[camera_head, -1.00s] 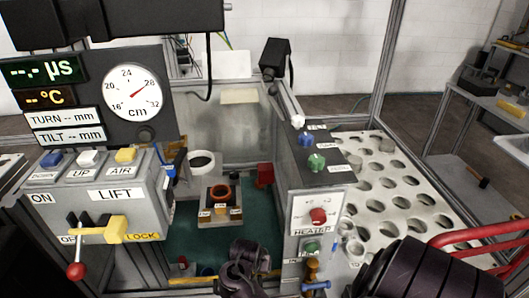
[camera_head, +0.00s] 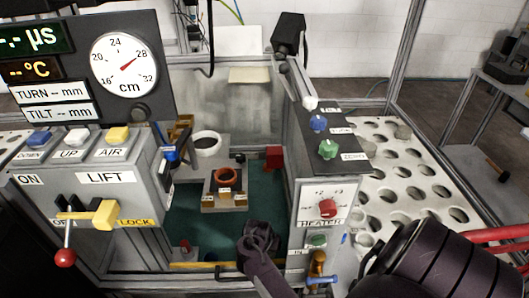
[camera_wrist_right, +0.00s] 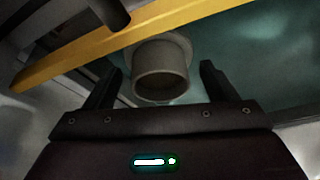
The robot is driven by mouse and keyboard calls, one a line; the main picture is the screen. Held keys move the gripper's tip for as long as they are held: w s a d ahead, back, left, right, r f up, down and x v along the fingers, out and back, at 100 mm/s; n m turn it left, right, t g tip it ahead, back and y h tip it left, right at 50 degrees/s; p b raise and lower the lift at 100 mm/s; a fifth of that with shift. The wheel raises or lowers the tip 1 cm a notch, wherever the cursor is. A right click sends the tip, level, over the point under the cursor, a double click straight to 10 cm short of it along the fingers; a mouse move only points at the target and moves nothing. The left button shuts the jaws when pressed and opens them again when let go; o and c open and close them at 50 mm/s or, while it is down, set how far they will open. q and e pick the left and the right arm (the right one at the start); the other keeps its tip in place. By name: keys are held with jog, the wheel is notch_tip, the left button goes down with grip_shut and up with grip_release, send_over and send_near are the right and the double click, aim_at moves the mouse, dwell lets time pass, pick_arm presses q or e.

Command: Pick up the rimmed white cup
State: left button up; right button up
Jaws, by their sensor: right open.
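In the right wrist view, a round pale cup (camera_wrist_right: 160,82) with a wider rim shows beyond and between the fingertips. My right gripper (camera_wrist_right: 161,70) is open; both fingers are apart and I see no contact with the cup. In the head view, a white cup (camera_head: 207,146) with a dark inside stands at the back left of the green floor. I cannot tell whether it is the same cup. A dark jointed part (camera_head: 258,240) at the front of the green floor seems to be mine; no fingers are clear there. My left gripper is not in view.
A yellow bar (camera_wrist_right: 110,45) crosses above the cup in the right wrist view. The lift panel (camera_head: 95,195) stands left, the heater box (camera_head: 322,205) right. A small block (camera_head: 225,200) carries an orange-rimmed ring. A white holed table (camera_head: 400,170) is at right.

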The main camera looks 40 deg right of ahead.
jog(key=c, duration=1.2)
jog(key=shift+r, duration=0.1)
jog(key=shift+c, duration=0.8)
